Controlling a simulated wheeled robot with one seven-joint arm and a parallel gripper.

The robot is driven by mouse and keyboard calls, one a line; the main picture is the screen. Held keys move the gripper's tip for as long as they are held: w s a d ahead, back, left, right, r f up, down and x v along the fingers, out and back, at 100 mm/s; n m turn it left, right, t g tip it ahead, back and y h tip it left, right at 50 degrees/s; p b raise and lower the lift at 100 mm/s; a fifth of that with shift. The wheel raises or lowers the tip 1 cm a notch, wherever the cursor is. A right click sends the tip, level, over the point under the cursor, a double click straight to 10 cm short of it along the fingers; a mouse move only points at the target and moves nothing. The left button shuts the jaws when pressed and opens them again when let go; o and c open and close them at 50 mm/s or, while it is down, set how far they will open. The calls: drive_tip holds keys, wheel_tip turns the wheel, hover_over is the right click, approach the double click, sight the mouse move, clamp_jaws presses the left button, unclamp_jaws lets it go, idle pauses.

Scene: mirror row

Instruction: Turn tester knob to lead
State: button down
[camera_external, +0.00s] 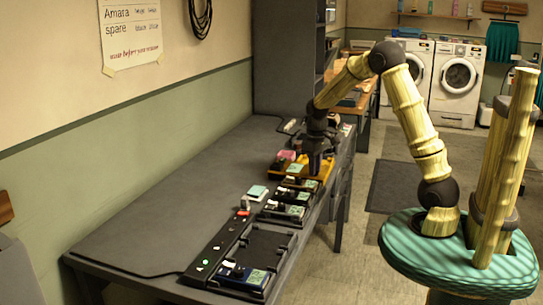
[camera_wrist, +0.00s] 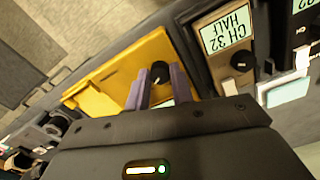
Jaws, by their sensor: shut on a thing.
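The yellow tester (camera_wrist: 118,68) lies on the bench below my gripper, and it also shows in the external view (camera_external: 325,170). Its black round knob (camera_wrist: 160,72) has a small white mark, which is too small to read. My gripper (camera_wrist: 159,78) points down at the tester, with its two purple fingers on either side of the knob, shut on it. In the external view my gripper (camera_external: 316,170) hides part of the tester. Any lead label by the knob is hidden or unreadable, and a pale label behind the fingers is mostly covered.
Next to the tester is a box labelled CH 32 HALF (camera_wrist: 228,32) with its own black knob (camera_wrist: 242,60). More boxes (camera_external: 284,210) stand along the grey bench (camera_external: 170,185) towards the front, near a black power strip (camera_external: 215,252). The bench's left part is clear.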

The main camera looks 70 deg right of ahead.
drive_tip(key=shift+m+p, duration=1.35)
drive_tip(key=shift+m, duration=0.55)
drive_tip(key=c, duration=1.2)
unclamp_jaws()
drive_tip(key=shift+r, duration=0.1)
wheel_tip(320, 180, up, 17)
drive_tip(key=p, duration=0.2)
drive_tip(key=shift+r, duration=0.1)
